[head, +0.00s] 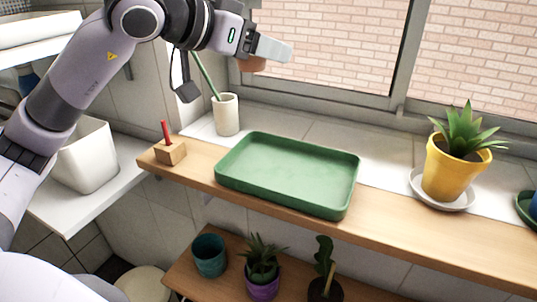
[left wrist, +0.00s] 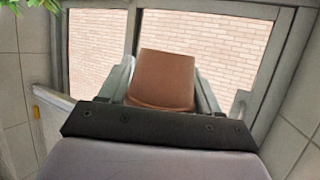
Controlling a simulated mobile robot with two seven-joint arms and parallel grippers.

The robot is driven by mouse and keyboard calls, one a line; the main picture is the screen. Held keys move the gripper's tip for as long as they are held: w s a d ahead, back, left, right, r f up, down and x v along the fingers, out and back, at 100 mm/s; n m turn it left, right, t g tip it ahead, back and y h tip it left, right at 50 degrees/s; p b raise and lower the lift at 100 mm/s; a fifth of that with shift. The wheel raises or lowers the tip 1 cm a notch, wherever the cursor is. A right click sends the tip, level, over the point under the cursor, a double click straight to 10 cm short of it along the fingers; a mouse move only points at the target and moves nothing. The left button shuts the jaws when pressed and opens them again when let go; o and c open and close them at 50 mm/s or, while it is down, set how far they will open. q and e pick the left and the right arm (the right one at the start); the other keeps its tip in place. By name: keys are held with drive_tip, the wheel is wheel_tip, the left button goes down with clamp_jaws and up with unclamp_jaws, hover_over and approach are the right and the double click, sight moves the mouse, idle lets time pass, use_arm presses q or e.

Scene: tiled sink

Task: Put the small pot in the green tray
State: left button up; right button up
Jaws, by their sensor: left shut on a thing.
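The small terracotta-brown pot (left wrist: 163,80) sits between the fingers of my left gripper (left wrist: 165,88) in the left wrist view. In the head view my left gripper (head: 268,52) is shut on the pot (head: 250,64), which is mostly hidden behind the fingers. It is held in the air near the window, above and behind the green tray. The green tray (head: 287,172) lies on the wooden shelf and is empty. My right gripper is not in view.
A white cup (head: 226,114) with a green stick stands behind the tray's left end. A wooden block (head: 170,152) with a red peg sits left of it. A yellow plant pot (head: 452,172) on a saucer stands at right. Shelf space between tray and yellow pot is clear.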

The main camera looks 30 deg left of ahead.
use_arm(q)
hover_over(263, 160)
wheel_tip(263, 160, down, 14)
drive_tip(key=shift+r, duration=0.25)
drive_tip(key=shift+f, duration=2.5)
drive_tip(key=shift+f+b, duration=0.2)
drive_tip(key=shift+b, duration=0.35)
drive_tip(key=o, duration=0.8)
drive_tip(key=shift+r, duration=0.1)
